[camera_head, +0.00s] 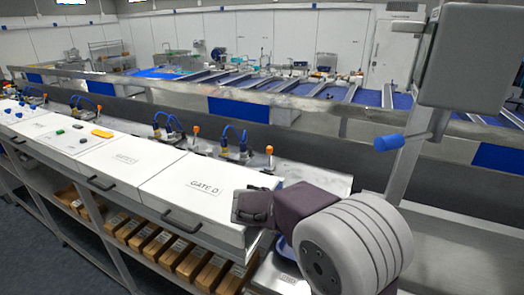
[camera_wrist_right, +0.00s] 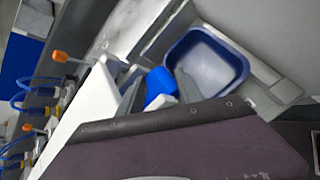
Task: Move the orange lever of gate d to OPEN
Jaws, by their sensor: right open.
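A white box marked GATE D (camera_head: 190,205) stands on the bench in the head view. An orange-tipped lever (camera_head: 270,151) stands upright on the metal strip behind its right end; an orange lever tip also shows at the upper left of the right wrist view (camera_wrist_right: 60,56). My right gripper (camera_head: 245,206) is over the right end of the box, to the front of that lever and apart from it. In the wrist view its fingers (camera_wrist_right: 160,95) are open, with a blue piece (camera_wrist_right: 158,82) showing between them; I cannot tell its depth. My left gripper is not in view.
Another orange lever (camera_head: 196,129) and blue hoses (camera_head: 233,136) stand further left along the strip. A blue tray (camera_wrist_right: 207,62) lies beyond my fingers. A post with a blue-ended handle (camera_head: 389,143) rises at the right. Boxes (camera_head: 160,246) fill the shelf below.

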